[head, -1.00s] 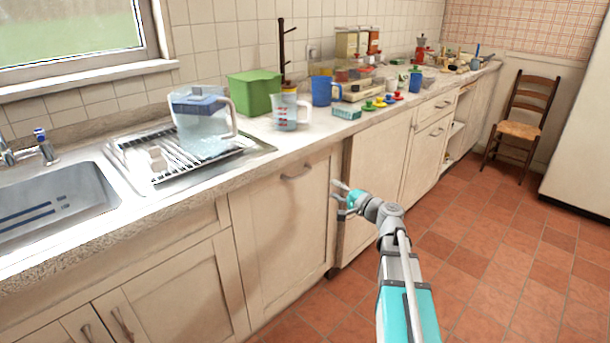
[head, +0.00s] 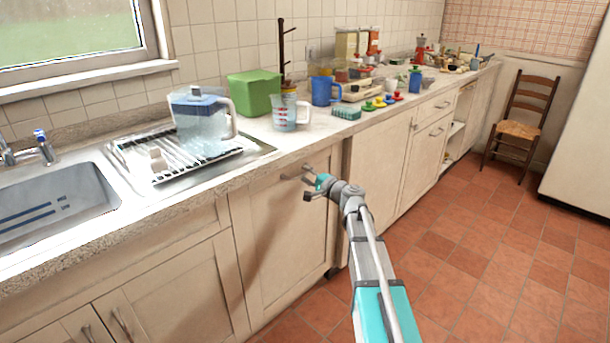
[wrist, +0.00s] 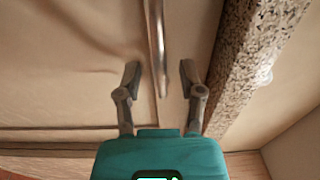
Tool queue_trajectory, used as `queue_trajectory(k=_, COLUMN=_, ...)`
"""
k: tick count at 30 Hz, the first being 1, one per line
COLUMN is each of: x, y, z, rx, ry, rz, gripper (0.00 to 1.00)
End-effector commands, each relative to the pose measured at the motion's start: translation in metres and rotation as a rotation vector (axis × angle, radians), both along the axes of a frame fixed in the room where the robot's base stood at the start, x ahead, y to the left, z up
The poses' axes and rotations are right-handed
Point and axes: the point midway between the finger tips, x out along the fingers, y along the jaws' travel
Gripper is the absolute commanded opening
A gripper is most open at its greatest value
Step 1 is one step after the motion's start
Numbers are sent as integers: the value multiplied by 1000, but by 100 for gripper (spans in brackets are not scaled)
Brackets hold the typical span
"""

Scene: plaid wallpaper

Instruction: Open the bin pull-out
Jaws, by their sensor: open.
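The cream panel front (head: 280,235) under the counter, right of the sink, has a bar handle near its top and appears closed, roughly flush with its neighbours. I take it as the bin pull-out. My gripper (head: 306,187) is at the handle, open and empty, and partly covers it in the head view. In the wrist view the metal handle (wrist: 156,40) runs down between the two spread fingers of my gripper (wrist: 160,78), nearer the picture's top. No finger clearly touches it. Any bin inside is hidden.
The speckled counter edge (wrist: 250,50) runs close beside one finger. A dish rack (head: 190,165), water jug (head: 200,115), measuring cup (head: 286,113) and green box (head: 254,93) stand on the counter above. The tiled floor (head: 460,255) on the right is clear.

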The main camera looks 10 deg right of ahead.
Motion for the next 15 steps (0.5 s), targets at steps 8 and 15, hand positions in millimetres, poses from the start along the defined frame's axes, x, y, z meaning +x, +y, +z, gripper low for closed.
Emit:
queue_trajectory(k=8, x=6, y=4, z=0, rx=0, ry=0, rz=-1, gripper=50)
queue_trajectory(k=15, x=6, y=4, z=0, rx=0, ry=0, rz=0, gripper=41)
